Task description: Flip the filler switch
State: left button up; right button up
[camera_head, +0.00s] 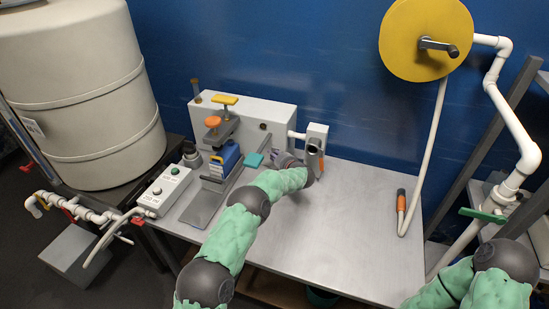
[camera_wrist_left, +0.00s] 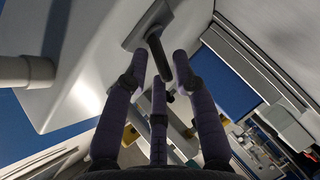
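My right gripper is out of view.
A blue unit (camera_head: 224,160) and a control box (camera_head: 165,190) with a green button stand left of my left arm. The middle right of the table (camera_head: 340,235) is clear.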

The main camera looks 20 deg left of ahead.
pick_arm(q)
grip_shut()
